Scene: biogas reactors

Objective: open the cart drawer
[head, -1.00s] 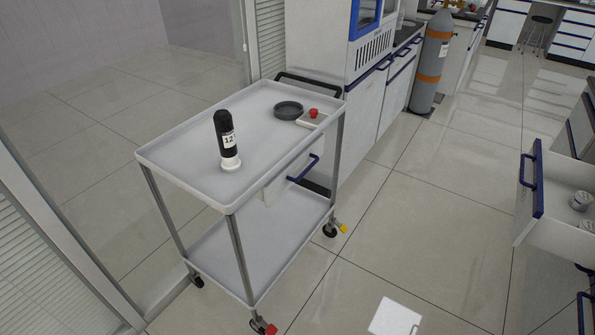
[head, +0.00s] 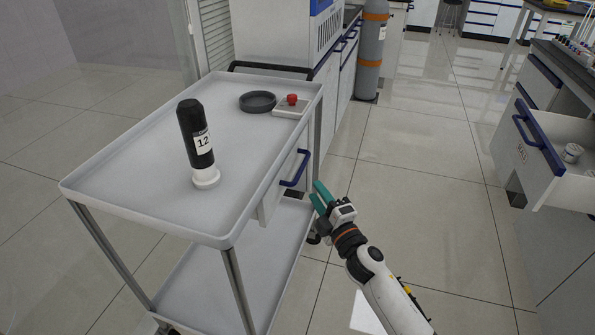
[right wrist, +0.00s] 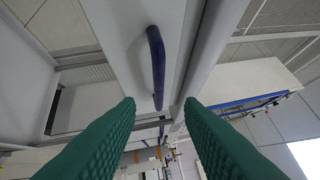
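The cart (head: 120,183) stands at the left in the head view, with a white drawer (head: 270,204) under its top tray. The drawer has a blue bar handle (head: 295,169) and looks closed. My right gripper (head: 319,195), with green fingers, is just right of and slightly below the handle in that view. In the right wrist view the two fingers (right wrist: 162,102) are spread apart with nothing between them. The blue handle (right wrist: 157,66) lies beyond the fingertips, in line with the gap, on the white drawer front (right wrist: 130,45). My left gripper is not in view.
On the cart top are a black bottle (head: 195,135) labelled 12, a dark round dish (head: 258,102) and a small device with a red knob (head: 291,100). An open bench drawer (head: 560,165) juts out at the right. The floor between is clear.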

